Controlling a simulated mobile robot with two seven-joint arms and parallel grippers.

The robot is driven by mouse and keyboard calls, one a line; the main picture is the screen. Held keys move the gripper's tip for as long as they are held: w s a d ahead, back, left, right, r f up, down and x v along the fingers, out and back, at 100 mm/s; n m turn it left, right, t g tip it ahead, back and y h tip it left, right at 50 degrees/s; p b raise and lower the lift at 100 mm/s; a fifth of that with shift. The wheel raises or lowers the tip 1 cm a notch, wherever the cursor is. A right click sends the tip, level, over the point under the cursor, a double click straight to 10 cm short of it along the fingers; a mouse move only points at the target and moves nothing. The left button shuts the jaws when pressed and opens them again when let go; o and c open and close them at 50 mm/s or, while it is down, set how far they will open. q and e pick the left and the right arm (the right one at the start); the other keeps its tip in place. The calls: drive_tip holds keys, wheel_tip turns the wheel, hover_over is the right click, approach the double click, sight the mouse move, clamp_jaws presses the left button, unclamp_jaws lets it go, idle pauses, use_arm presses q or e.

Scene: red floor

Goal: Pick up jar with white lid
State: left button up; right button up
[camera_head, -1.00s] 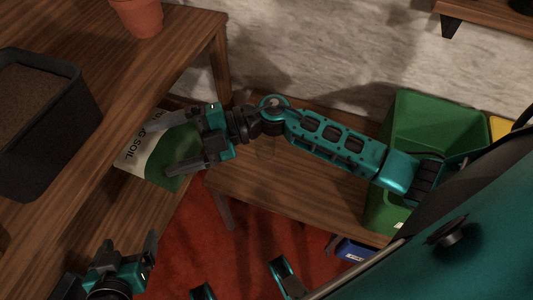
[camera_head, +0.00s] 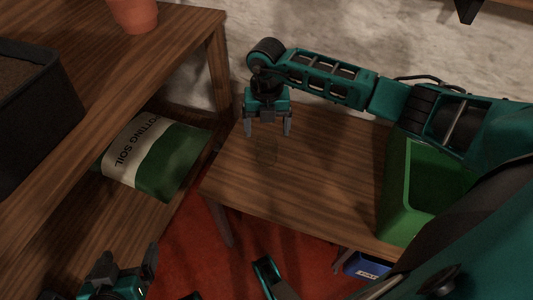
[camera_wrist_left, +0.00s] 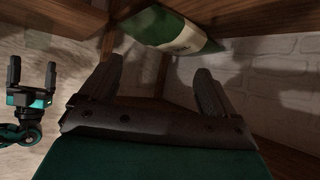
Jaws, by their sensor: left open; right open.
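A faint, see-through jar-like shape (camera_head: 266,152) stands on the low wooden bench (camera_head: 325,170); I cannot make out a white lid on it. My right gripper (camera_head: 268,128) is open and empty, fingers pointing down, a little above the jar in the head view. I cannot tell the exact gap between them. My left gripper (camera_head: 130,262) is open at the lower left, well away from the jar. In the left wrist view its spread fingers (camera_wrist_left: 157,85) hold nothing, and my right gripper (camera_wrist_left: 32,82) shows at the left edge.
A green bin (camera_head: 398,205) stands at the bench's right end. A potting soil bag (camera_head: 155,155) lies on the shelf at left, below a shelf top with a dark planter (camera_head: 40,125) and a terracotta pot (camera_head: 135,14). A blue box (camera_head: 367,266) is low right.

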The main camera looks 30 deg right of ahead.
wheel_tip(320, 180, down, 7)
drive_tip(key=shift+w+r+b, duration=0.1)
drive_tip(key=shift+w+b, duration=0.05)
drive_tip(key=shift+b, duration=1.1)
drive_tip(key=shift+f, duration=0.35)
use_arm(q)
drive_tip(key=shift+w+d+f, duration=0.1)
drive_tip(key=shift+d+f, duration=0.5)
use_arm(e)
drive_tip(key=shift+c, duration=0.3)
drive_tip(key=c, duration=1.3)
drive_tip(key=shift+o, duration=0.2)
wheel_tip(320, 180, up, 6)
drive_tip(key=p, duration=0.2)
use_arm(q)
drive_tip(key=r+p, duration=0.1)
drive_tip(key=a+r+p, duration=0.1)
drive_tip(key=r+p, duration=0.1)
drive_tip(key=shift+s+a+p, duration=0.3)
drive_tip(key=shift+p, duration=0.05)
use_arm(e)
wheel_tip(320, 180, up, 14)
hover_over(267, 144)
drive_tip(key=s+a, duration=0.1)
drive_tip(key=s, duration=0.1)
drive_tip(key=shift+a+r, duration=0.1)
